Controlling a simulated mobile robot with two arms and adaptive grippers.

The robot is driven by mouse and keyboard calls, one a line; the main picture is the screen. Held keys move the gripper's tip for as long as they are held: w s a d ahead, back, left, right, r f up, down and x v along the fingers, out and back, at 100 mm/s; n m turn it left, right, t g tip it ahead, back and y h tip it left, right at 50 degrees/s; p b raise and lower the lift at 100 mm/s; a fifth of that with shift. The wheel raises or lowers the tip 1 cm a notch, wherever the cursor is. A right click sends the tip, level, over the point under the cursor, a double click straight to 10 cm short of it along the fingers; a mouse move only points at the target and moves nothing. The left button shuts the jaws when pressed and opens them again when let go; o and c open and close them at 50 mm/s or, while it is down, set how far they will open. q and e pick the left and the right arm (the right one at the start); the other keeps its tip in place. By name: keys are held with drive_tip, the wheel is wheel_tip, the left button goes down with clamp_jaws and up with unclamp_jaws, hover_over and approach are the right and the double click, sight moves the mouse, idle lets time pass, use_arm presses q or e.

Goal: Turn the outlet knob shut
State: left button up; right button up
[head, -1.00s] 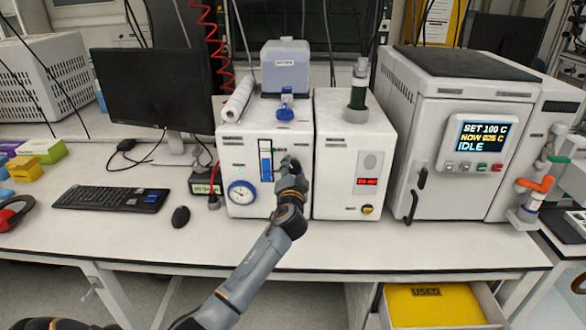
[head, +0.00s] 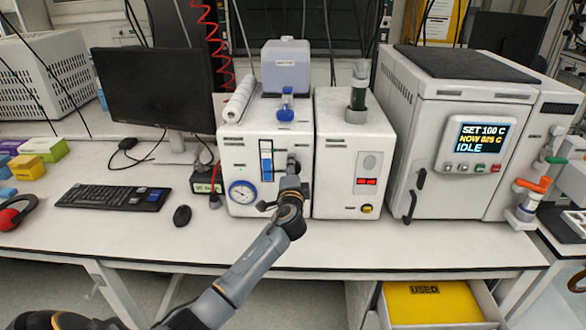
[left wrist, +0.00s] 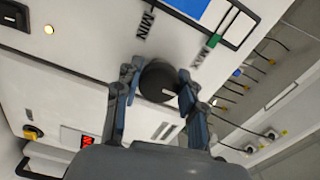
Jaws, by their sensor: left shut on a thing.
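A round black knob (left wrist: 158,82) with a short white mark shows in the left wrist view on a white panel, between printed MIN and MAX labels. My left gripper (left wrist: 158,88) is shut on it, one finger on each side. In the head view, my left gripper (head: 293,168) is at the front of the left white unit (head: 238,153), right of its blue level strip (head: 266,163). The gripper mostly hides the knob there. No label naming the knob as outlet is readable. My right gripper is not in view.
A blue-rimmed gauge (head: 242,192) sits left of my gripper. A second white unit (head: 335,190) stands close on the right. A large oven-like unit (head: 465,105) reads IDLE. A keyboard (head: 113,198) and mouse (head: 182,215) lie left. The bench front is mostly clear.

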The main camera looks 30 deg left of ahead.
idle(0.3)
use_arm(q)
drive_tip(key=o, duration=1.2)
drive_tip(key=shift+c, duration=0.2)
drive_tip(key=v, duration=1.2)
drive_tip(key=shift+s+f, duration=0.1)
drive_tip(key=shift+f, duration=0.05)
